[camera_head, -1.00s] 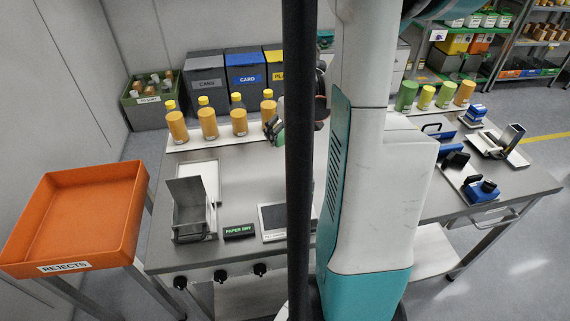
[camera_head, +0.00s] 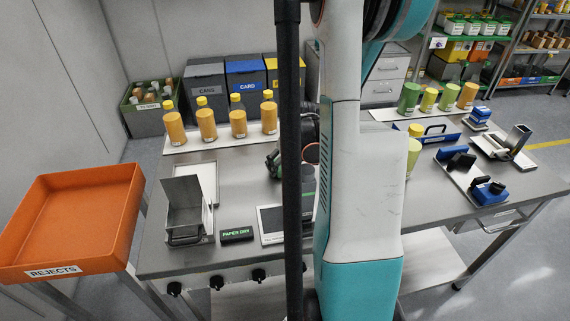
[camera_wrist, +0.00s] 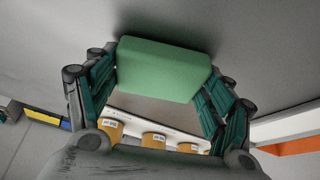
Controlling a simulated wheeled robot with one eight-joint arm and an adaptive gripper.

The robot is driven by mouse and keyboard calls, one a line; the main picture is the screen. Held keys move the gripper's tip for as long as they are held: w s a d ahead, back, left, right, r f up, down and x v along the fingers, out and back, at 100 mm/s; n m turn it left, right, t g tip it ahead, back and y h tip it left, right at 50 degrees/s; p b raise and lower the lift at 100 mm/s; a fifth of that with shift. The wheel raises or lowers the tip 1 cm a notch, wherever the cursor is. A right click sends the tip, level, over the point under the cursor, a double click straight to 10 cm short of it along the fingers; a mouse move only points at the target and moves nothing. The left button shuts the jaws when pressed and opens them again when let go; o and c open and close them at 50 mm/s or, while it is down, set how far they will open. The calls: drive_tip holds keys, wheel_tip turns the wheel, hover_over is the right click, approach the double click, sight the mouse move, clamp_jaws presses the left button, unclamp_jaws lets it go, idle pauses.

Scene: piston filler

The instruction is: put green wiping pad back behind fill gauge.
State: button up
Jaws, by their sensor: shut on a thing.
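The green wiping pad (camera_wrist: 160,70) is a plain green block held between the two fingers of my gripper (camera_wrist: 158,84) in the wrist view. My gripper is shut on it. In the head view my gripper (camera_head: 274,163) hangs over the left part of the steel bench, just in front of the row of orange bottles, partly behind a black pole. The pad cannot be made out clearly there. I cannot tell for sure which item is the fill gauge; a metal upright on a plate (camera_head: 517,142) stands at the right end of the bench.
Orange bottles (camera_head: 239,122) stand on a white strip at the back. A metal box with a raised plate (camera_head: 184,206), a PAPER DRY block (camera_head: 236,234) and a dark-screened panel (camera_head: 272,222) are at the front left. My arm hides the bench middle.

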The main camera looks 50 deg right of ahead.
drive_tip(key=o, duration=0.8)
drive_tip(key=shift+f, duration=0.15)
drive_tip(key=o, duration=0.4)
drive_tip(key=p+v, duration=0.4)
drive_tip(key=v, duration=0.8)
drive_tip(key=shift+r, duration=0.3)
drive_tip(key=shift+w, duration=0.1)
